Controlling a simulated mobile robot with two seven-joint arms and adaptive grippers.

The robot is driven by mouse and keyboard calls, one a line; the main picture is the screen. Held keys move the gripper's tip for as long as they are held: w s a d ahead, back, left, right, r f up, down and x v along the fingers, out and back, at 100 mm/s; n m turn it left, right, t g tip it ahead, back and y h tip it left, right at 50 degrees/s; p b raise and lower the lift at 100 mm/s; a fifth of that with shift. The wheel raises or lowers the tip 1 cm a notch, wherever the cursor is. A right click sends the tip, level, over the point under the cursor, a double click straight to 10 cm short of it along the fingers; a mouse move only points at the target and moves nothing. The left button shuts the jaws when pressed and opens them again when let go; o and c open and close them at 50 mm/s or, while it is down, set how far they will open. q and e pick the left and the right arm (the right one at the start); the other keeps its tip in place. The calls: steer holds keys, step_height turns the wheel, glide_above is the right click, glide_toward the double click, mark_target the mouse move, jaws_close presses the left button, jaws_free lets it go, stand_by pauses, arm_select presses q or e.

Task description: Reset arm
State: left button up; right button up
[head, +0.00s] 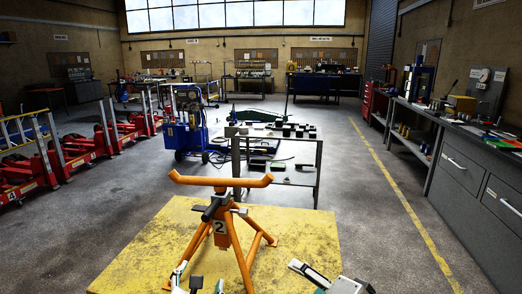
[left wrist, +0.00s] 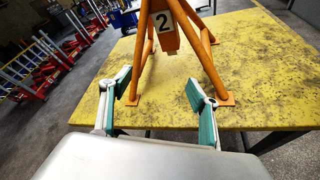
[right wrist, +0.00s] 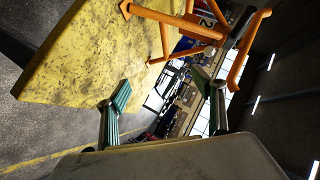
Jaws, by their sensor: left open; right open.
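An orange stand (head: 234,241) with a V-shaped top bar and a "2" label stands upright on a worn yellow tabletop (head: 309,245). My left gripper (head: 198,284) is at the bottom edge of the head view, on the near side of the stand. In the left wrist view my left gripper (left wrist: 158,90) is open and empty, its fingers apart in front of the stand's legs (left wrist: 205,65). My right gripper (head: 318,279) is at the lower right, apart from the stand. In the right wrist view my right gripper (right wrist: 162,90) is open and empty; the stand (right wrist: 180,28) shows beyond it.
A grey metal cart (head: 303,161) with dark parts stands just behind the yellow table. A blue machine (head: 187,128) is behind it to the left. Red jacks (head: 75,153) line the left side. A grey workbench (head: 468,165) runs along the right. The floor between is open.

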steer(key=s+d+f+n+g+h, duration=0.2)
steer(key=s+d+f+n+h, duration=0.6)
steer(key=d+f, duration=0.45)
arm_select(q)
steer(key=s+a+f+n+g+y, duration=0.2)
steer(key=s+a+f+n+g, duration=0.35)
steer(key=s+a+n, duration=0.85)
steer(key=s+a+f+n+g+y, duration=0.2)
steer(key=s+a+f+n, duration=0.55)
steer(key=n, duration=1.15)
arm_select(e)
steer(key=s+d+f+n+g+h, duration=0.25)
steer(key=s+d+n, duration=0.25)
steer(key=s+d, duration=0.65)
arm_select(q)
steer(key=w+d+f+n+t+h, duration=0.1)
steer(key=d+f+n+t+h, duration=0.3)
steer(key=d+f, duration=1.1)
steer(key=h, duration=0.3)
steer(key=shift+w+d+h, duration=0.3)
steer(key=shift+w+d, duration=0.05)
arm_select(e)
steer(key=w+a+f+m+t+y, duration=0.1)
steer(key=a+f+y, duration=0.6)
steer(key=a+f, duration=0.7)
steer(key=a+m+t, duration=0.1)
steer(key=t, duration=0.1)
steer(key=shift+w+a+f+t, duration=0.25)
steer(key=shift+a+t, duration=0.05)
steer(key=shift+t, duration=0.05)
